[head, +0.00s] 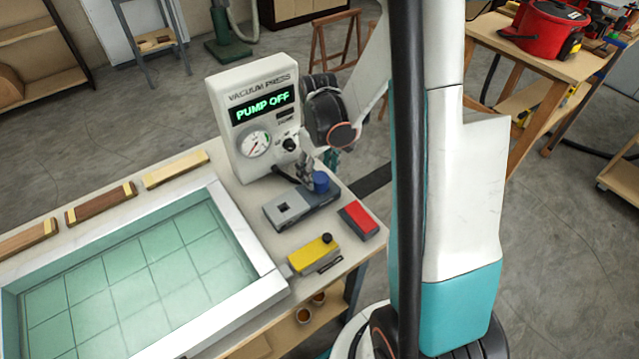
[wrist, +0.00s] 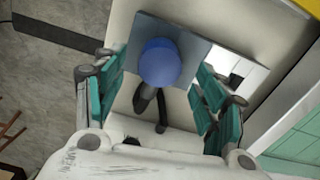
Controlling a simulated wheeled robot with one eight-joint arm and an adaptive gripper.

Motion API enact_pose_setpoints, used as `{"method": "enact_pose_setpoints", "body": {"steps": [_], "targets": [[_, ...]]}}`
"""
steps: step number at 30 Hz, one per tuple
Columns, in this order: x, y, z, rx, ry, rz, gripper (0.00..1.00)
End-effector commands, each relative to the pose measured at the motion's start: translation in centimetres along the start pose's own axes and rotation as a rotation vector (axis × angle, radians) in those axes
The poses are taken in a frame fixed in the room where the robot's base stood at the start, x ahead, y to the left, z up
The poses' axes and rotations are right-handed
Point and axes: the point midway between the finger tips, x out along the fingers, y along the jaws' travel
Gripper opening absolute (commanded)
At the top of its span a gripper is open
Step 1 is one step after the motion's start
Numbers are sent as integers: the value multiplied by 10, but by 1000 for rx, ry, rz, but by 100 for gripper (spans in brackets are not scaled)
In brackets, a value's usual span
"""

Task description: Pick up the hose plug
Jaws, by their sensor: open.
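The hose plug appears to be the round blue piece (head: 320,182) on a grey metal block (head: 291,213) beside the vacuum press panel. In the wrist view the blue plug (wrist: 159,62) sits between the teal finger pads, with a black hose-like part below it. My gripper (wrist: 162,85) is open, with one finger on each side of the plug and visible gaps to both. In the head view my gripper (head: 306,170) is just left of and above the plug, partly hidden by my wrist.
The vacuum press panel (head: 257,125) reads "PUMP OFF" and stands close behind my gripper. A red-topped block (head: 358,220) and a yellow box with a black knob (head: 314,255) lie nearby. The green-gridded press bed (head: 130,275) has a raised white rim.

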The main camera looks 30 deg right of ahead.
Motion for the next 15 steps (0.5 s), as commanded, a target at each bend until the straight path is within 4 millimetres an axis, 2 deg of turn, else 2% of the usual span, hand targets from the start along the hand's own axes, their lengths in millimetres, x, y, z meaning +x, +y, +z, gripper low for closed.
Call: {"method": "enact_pose_setpoints", "body": {"steps": [1, 6, 14, 15], "targets": [[11, 1, 1, 1, 0, 0, 65], [34, 1, 2, 0, 0, 0, 65], [37, 1, 2, 0, 0, 0, 65], [37, 1, 2, 0, 0, 0, 58]]}}
